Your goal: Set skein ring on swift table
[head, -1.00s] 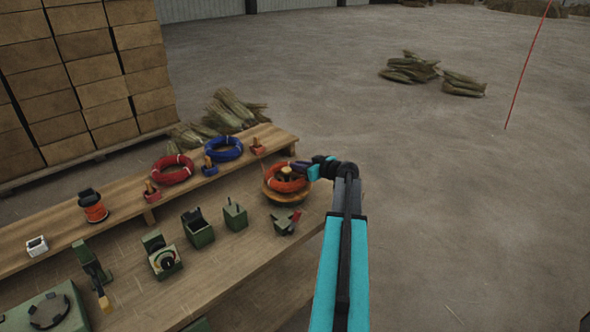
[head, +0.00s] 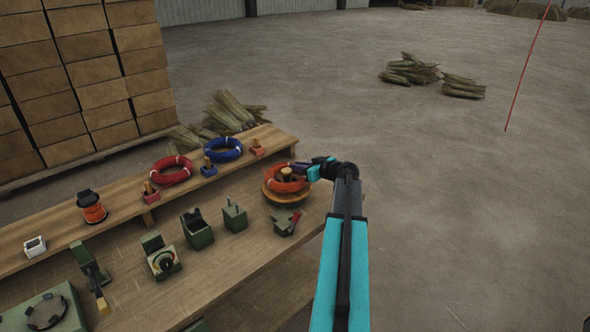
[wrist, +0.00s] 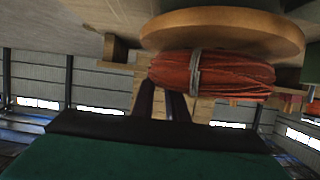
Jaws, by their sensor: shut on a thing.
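The orange-red skein ring (head: 287,184) lies on the round wooden swift table (head: 284,199) at the right end of the bench, around its centre post. In the wrist view the picture is upside down: the ring (wrist: 212,74), with a grey tie, sits against the wooden disc (wrist: 222,32). The dark fingers (wrist: 163,103) meet the ring's edge. Whether the ring rests fully flat on the disc is hard to tell.
A red coil (head: 172,170) and a blue coil (head: 223,150) lie on the raised back shelf (head: 130,208). Green fixtures (head: 197,230) stand left of the swift table, with a red-handled one (head: 285,222) just in front. Open floor lies to the right.

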